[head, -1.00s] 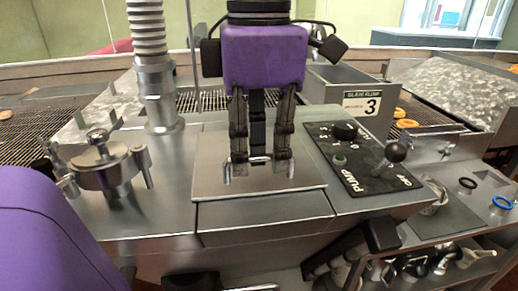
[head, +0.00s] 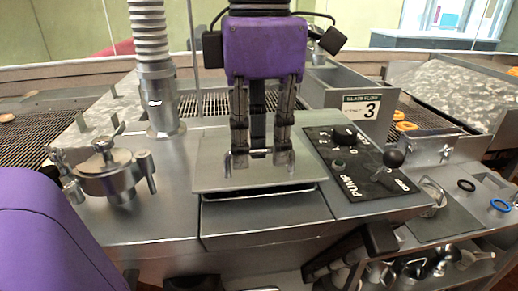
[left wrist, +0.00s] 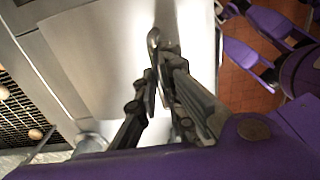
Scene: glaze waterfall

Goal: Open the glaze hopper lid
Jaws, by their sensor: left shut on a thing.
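The glaze hopper lid (head: 215,178) is a flat grey metal plate on the machine top. Its front edge stands slightly raised, with a thin gap and rim (head: 258,192) showing beneath. My left gripper (head: 259,153) is shut on the lid's small bar handle (head: 262,153), near the middle of the plate. In the left wrist view, the lid (left wrist: 95,50) is a broad pale sheet and the left gripper's fingers (left wrist: 160,75) meet at the handle, whose curved end (left wrist: 153,38) shows.
A black pump panel (head: 358,160) with knobs and a ball-topped lever (head: 393,158) lies right of the lid. A ribbed pipe (head: 150,50) and a clamped round metal cap (head: 108,175) stand left. A glaze flow box (head: 335,90) marked 3 is behind. Blue and black rings lie far right.

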